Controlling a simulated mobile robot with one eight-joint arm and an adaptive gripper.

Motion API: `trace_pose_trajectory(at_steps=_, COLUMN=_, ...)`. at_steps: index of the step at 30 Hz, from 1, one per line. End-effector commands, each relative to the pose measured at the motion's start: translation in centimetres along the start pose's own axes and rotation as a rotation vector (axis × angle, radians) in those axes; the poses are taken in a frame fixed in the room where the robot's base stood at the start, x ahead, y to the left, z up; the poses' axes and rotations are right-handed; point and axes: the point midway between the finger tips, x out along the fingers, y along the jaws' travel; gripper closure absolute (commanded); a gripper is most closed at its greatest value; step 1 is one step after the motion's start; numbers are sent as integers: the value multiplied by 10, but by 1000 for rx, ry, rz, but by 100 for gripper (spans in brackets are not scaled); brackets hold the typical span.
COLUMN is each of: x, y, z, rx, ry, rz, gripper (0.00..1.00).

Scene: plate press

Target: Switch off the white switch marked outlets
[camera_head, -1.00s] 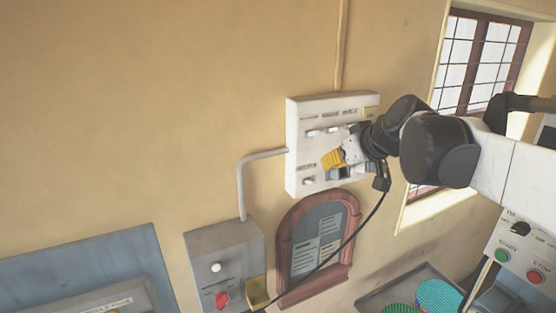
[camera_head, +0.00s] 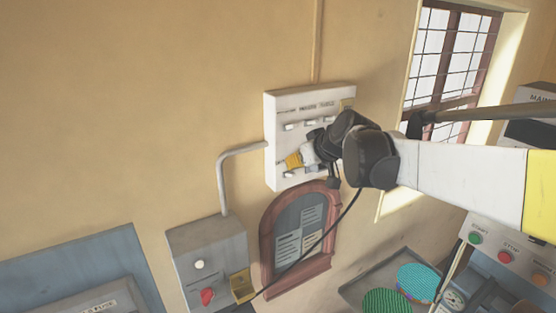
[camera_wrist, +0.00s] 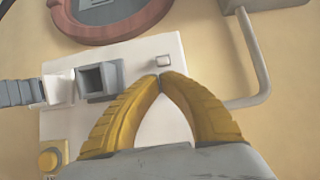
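The white switch panel (camera_head: 272,135) hangs on the wall in the head view, with a row of small switches along its upper part. My gripper (camera_head: 288,161) is in front of its lower left part, with yellow fingers. In the wrist view a small pale switch (camera_wrist: 163,61) sits on the panel (camera_wrist: 140,58) just beyond my fingertips (camera_wrist: 161,76). It stands where the outlets switch was seen in the head view; its label is not readable now. The fingertips meet, with nothing between them. I cannot tell whether they touch the switch, or its position.
A grey square socket (camera_wrist: 98,80) stands out from the panel beside my fingers. A grey conduit (camera_head: 222,175) runs from the panel to a grey box (camera_head: 215,248) with a red knob. A red arched board (camera_head: 268,240) hangs below, with a black cable crossing it.

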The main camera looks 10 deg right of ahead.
Motion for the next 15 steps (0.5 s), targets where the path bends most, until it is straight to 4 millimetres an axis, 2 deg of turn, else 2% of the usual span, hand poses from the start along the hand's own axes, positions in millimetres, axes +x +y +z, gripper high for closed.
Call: trace_pose_trajectory(at_steps=15, x=-1, y=0, z=6, rx=1, ry=84, rz=1, gripper=100)
